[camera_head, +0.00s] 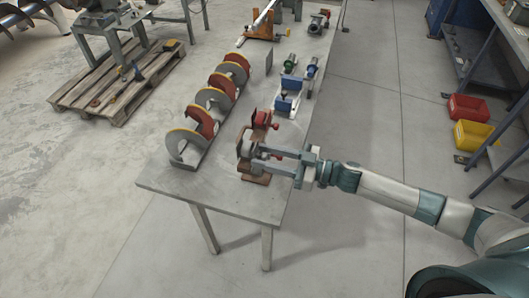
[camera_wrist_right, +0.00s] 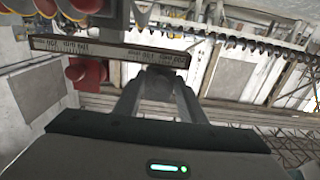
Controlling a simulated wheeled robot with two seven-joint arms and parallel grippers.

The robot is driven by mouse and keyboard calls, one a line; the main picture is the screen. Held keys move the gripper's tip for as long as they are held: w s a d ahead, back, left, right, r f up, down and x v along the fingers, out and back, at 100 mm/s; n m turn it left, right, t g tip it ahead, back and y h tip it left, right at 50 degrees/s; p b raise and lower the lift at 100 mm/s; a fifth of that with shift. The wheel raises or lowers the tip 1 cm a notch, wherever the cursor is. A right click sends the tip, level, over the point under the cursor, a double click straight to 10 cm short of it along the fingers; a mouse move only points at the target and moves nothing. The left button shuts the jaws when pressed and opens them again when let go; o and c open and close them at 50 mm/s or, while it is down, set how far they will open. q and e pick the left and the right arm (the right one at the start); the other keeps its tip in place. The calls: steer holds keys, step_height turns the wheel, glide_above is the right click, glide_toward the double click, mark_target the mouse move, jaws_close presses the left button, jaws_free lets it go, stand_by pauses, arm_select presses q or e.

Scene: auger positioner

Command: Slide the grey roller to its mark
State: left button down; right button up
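The positioner (camera_head: 261,179) is a brown fixture near the right edge of the grey table, with red parts (camera_head: 262,118) at its far end. The grey roller (camera_head: 246,147) sits on it, partly covered by my right gripper (camera_head: 257,158). That gripper reaches in from the right, one finger on each side of the roller. In the right wrist view the roller (camera_wrist_right: 156,84) fills the space between the fingertips with no clear gap. A marked scale strip (camera_wrist_right: 110,51) runs across just beyond it; I cannot read which mark is the target. My left gripper is out of view.
Grey augers with yellow edges and red parts (camera_head: 207,122) stand along the table's left side. Blue and green devices (camera_head: 287,98) stand behind the positioner. The table's near end (camera_head: 215,188) is bare. Red (camera_head: 468,107) and yellow (camera_head: 472,135) bins lie at the right shelf.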

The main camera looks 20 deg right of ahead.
steer(key=shift+w+a, duration=0.1)
steer(key=shift+a, duration=0.1)
jaws_close()
steer(key=shift+w+d+b, duration=0.35)
steer(key=shift+w+d, duration=0.35)
steer(key=shift+w, duration=0.3)
steer(key=shift+w+d+b, duration=0.3)
steer(key=shift+w+d, duration=0.35)
steer(key=shift+w, duration=0.3)
jaws_free()
steer(key=shift+s, duration=0.1)
steer(key=shift+d, duration=0.1)
